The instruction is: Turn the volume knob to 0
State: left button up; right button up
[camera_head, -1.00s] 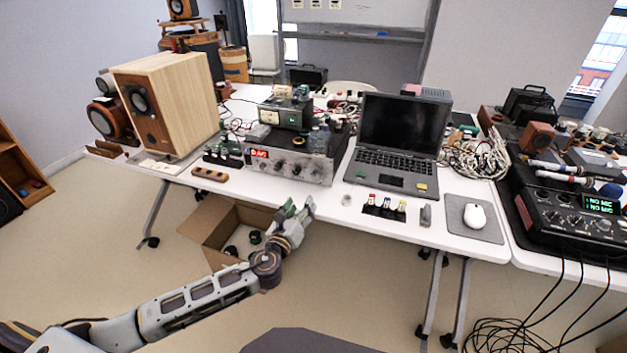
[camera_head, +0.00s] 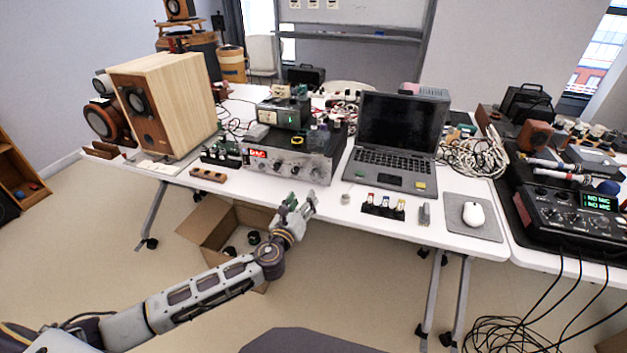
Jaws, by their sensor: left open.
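A silver-fronted amplifier (camera_head: 318,171) with a small red lit display (camera_head: 257,154) and several dark knobs (camera_head: 297,168) stands on the white table, left of the laptop. I cannot read which knob is for volume or where it points. My left gripper (camera_head: 299,203) is open and empty, just below and in front of the amplifier's face near the table's front edge. It appears apart from the knobs. My right gripper is not in view.
A laptop (camera_head: 392,150) stands right of the amplifier, and a wooden speaker (camera_head: 181,100) stands left. A wooden block (camera_head: 208,174) lies near the front edge. An open cardboard box (camera_head: 204,228) is on the floor below. A mouse (camera_head: 474,213) and mixer (camera_head: 572,214) are at right.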

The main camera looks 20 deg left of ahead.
aim_at(315, 177)
pick_arm(q)
jog(key=w, duration=0.3)
jog(key=shift+w+d, duration=0.1)
jog(key=shift+w, duration=0.75)
jog(key=shift+w+d+b, duration=0.1)
jog(key=shift+w+b, duration=0.5)
jog(key=shift+w, duration=2.8)
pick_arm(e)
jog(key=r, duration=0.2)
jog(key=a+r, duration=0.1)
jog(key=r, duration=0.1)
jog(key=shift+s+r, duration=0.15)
